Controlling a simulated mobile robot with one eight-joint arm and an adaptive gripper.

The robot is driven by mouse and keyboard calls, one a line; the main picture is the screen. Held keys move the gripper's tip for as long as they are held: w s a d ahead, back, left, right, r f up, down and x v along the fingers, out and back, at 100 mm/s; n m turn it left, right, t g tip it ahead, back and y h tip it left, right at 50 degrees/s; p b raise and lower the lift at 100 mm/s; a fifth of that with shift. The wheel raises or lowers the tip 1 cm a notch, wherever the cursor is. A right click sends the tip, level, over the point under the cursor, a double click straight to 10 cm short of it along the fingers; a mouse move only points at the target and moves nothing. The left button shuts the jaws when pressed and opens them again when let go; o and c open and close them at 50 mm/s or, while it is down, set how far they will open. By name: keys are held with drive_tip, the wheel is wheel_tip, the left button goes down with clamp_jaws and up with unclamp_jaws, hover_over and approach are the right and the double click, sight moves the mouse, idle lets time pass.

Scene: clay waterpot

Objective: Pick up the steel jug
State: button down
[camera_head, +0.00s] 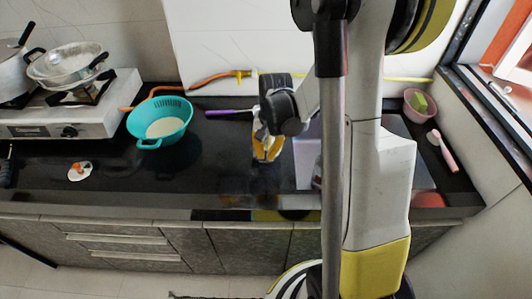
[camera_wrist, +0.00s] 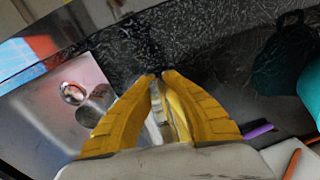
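My gripper (camera_head: 266,158) is above the black counter, left of the sink, with its yellow fingers pointing down. In the wrist view its fingertips (camera_wrist: 161,76) come together almost touching. No jug shows between them; the narrow gap behind the tips holds only pale and yellow surfaces. I cannot pick out a steel jug for certain in either view. A small shiny round metal thing (camera_wrist: 72,93) shows in the sink in the wrist view, with a grey shape beside it; I cannot tell whether it is the drain or a vessel. My arm hides part of the counter and sink in the head view.
The sink (camera_head: 304,172) lies right of my gripper. A teal colander (camera_head: 174,111) stands left of it, near a purple-handled tool (camera_head: 228,112). A stove (camera_head: 75,115) with steel pans is at far left. A pink bowl (camera_head: 410,108) is at right. The counter's front edge is bare.

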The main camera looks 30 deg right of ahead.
sight(266, 147)
wheel_tip(266, 147, up, 3)
drive_tip(key=shift+r+p, duration=0.2)
drive_tip(key=shift+p, duration=0.5)
drive_tip(key=s+r+p, duration=0.2)
drive_tip(key=s+r, duration=0.1)
drive_tip(key=s, duration=0.2)
drive_tip(key=s+d+r+p, duration=0.1)
drive_tip(key=s+r, duration=0.2)
drive_tip(key=s, duration=0.3)
drive_tip(key=shift+s+r+p, duration=0.3)
drive_tip(key=shift+p, duration=0.05)
drive_tip(key=shift+d, duration=0.15)
